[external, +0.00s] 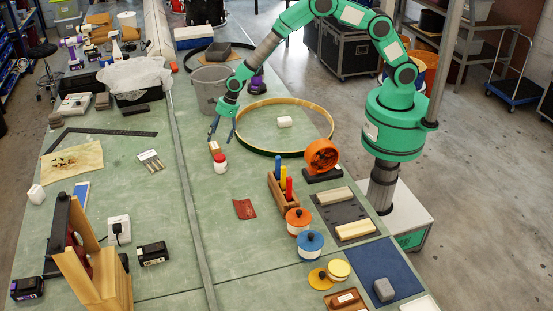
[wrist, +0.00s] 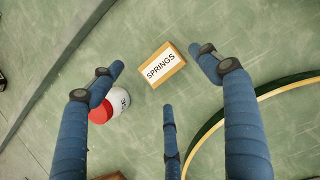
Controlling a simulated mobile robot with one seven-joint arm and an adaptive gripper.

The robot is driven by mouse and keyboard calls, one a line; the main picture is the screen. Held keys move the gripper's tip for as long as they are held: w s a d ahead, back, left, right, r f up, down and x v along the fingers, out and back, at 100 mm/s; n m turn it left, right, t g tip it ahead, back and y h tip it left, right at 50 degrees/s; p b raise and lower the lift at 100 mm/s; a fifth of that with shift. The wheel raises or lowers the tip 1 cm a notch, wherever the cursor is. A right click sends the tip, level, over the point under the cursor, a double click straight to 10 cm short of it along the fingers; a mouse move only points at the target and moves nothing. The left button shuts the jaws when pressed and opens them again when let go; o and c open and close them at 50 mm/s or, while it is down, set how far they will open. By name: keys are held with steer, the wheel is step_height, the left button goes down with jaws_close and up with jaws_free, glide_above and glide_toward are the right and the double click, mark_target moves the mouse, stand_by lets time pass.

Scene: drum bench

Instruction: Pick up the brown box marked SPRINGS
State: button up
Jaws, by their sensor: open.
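The brown box marked SPRINGS (wrist: 161,65) lies on the green bench, its white label facing up in the wrist view. In the external view the small box (external: 214,147) is just below my gripper (external: 221,136). My gripper (wrist: 160,75) is open, with blue fingers on both sides of the box and one finger below it in the picture. No finger appears to touch the box. How far the fingertips are above the bench is hard to tell.
A white jar with a red lid (external: 220,164) stands close to the box, beside the left finger in the wrist view (wrist: 112,105). A large hoop (external: 300,107) lies to the right. A grey bucket (external: 211,88) stands behind. A red cloth (external: 244,209) lies nearer the camera.

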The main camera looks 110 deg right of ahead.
mark_target(215, 145)
steer(key=shift+x, duration=2.25)
steer(key=shift+s+d, duration=0.1)
steer(key=shift+f, duration=0.1)
steer(key=c, duration=1.5)
